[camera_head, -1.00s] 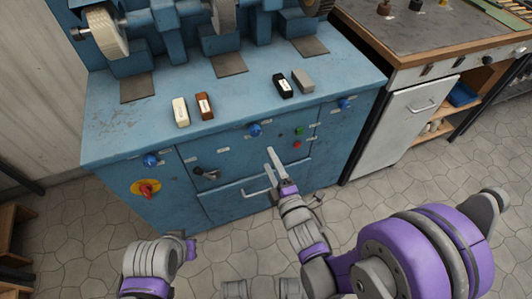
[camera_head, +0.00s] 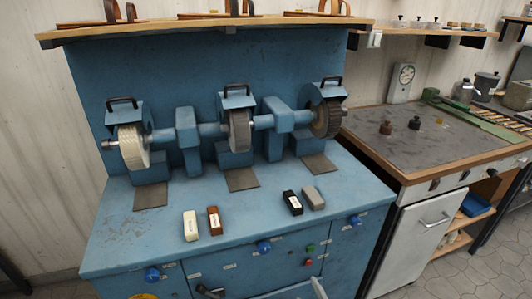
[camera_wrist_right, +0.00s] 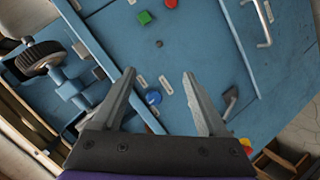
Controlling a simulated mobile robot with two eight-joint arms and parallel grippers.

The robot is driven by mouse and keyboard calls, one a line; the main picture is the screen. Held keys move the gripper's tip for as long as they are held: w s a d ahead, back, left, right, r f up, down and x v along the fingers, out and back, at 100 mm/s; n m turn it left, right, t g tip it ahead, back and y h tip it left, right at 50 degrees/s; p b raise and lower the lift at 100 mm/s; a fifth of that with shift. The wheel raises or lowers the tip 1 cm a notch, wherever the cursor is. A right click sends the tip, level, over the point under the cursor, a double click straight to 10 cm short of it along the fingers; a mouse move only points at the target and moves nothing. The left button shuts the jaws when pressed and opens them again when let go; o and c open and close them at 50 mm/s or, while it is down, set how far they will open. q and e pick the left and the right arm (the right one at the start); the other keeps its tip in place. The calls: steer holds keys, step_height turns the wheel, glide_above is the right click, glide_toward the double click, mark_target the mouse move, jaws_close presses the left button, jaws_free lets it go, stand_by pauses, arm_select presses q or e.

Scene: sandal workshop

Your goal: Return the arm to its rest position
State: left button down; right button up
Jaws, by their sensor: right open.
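My right gripper (camera_wrist_right: 158,73) is open in the wrist view, its two grey fingers apart with nothing between them. It is in front of the blue grinding machine's cabinet (camera_wrist_right: 205,50). In the head view only a small pale piece, probably one of its fingertips, shows at the bottom edge, right of the middle blue knob (camera_head: 263,246). The rest of my right arm is out of that view. My left gripper is not in view.
The machine's top (camera_head: 135,220) carries a white block (camera_head: 190,226), a brown block (camera_head: 214,221), a black block (camera_head: 292,202) and a grey block (camera_head: 313,198). Grinding wheels stand behind them. A workbench (camera_head: 440,135) is at the right. The wrist view shows a drawer handle (camera_wrist_right: 263,22).

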steer(key=s+d+f+m+g+h, duration=0.1)
steer(key=s+d+m+g, duration=0.25)
steer(key=s+m, duration=0.4)
steer(key=s+d+f+m+g+h, duration=0.1)
steer(key=s+d+m+g, duration=0.3)
steer(key=s, duration=0.6)
arm_select(q)
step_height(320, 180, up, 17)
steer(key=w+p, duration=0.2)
steer(key=p, duration=1.3)
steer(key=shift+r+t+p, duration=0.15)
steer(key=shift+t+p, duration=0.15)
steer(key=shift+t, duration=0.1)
arm_select(e)
step_height(320, 180, up, 18)
steer(key=w, duration=0.1)
steer(key=shift+w+a+f+m, duration=0.15)
steer(key=shift+w+a+m, duration=0.05)
steer(key=shift+a+m, duration=0.2)
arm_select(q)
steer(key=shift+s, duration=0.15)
arm_select(e)
steer(key=shift+s+g, duration=0.2)
steer(key=shift+g, duration=0.05)
steer(key=shift+w, duration=0.1)
